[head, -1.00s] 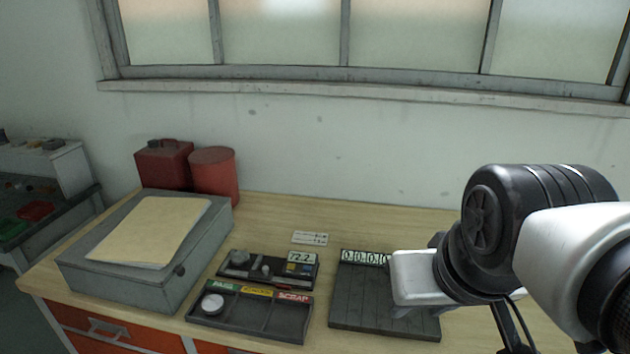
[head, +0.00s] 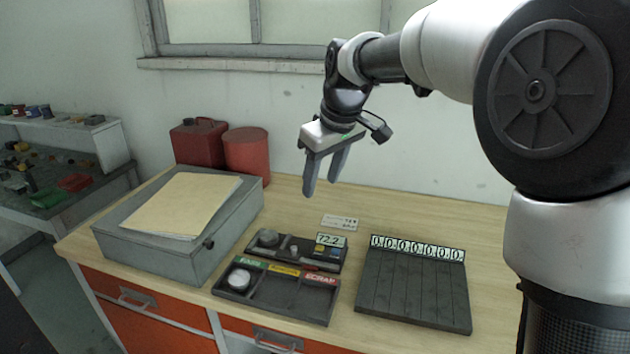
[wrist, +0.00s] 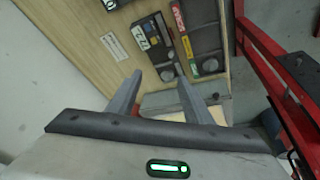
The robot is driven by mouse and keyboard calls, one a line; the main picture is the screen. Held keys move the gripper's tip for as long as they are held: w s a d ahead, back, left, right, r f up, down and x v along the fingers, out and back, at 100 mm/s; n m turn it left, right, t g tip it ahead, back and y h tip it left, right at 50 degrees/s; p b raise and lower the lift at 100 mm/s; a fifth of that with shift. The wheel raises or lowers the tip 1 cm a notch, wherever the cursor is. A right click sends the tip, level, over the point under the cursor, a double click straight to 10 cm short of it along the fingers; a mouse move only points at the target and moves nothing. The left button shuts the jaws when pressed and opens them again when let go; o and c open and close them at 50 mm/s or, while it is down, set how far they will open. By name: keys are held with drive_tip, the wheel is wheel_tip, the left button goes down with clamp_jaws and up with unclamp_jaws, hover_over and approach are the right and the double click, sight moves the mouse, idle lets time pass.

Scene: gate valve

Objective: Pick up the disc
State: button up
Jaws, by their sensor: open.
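A pale round disc (head: 239,279) lies in the left, green-labelled compartment of the dark sorting tray (head: 303,302). It also shows in the wrist view (wrist: 210,65). The tray's other labels are yellow and red, the red one reading SCRAP. My gripper (head: 320,187) is open and empty, fingers pointing down, raised above the bench behind the tray. In the wrist view my gripper (wrist: 160,75) has its fingers apart with nothing between them. A dark gauge unit (head: 300,252) with a 72.2 display and a round grey part stands behind the tray.
A grey box (head: 150,250) with a yellow folder (head: 180,205) stands left of the tray. A slotted dark rack (head: 415,290) with a row of zeros is at right. A red can (head: 198,145) and a red cylinder (head: 246,155) stand at the back. A small card (head: 340,221) lies on the bench.

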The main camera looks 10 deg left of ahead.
drive_tip(key=w+a+f+n+g+y, duration=0.1)
drive_tip(key=w+a+f+n+y, duration=0.15)
drive_tip(key=w+a+f, duration=0.6)
approach(270, 235)
drive_tip(key=shift+a+f+h, duration=0.25)
drive_tip(key=shift+f, duration=0.2)
drive_tip(key=shift+a+f+h, duration=0.2)
drive_tip(key=shift+a+f, duration=0.1)
drive_tip(key=shift+f, duration=0.2)
drive_tip(key=shift+a+x, duration=0.2)
drive_tip(key=shift+x, duration=2.75)
drive_tip(key=shift+w+r, duration=0.1)
drive_tip(key=shift+w, duration=0.05)
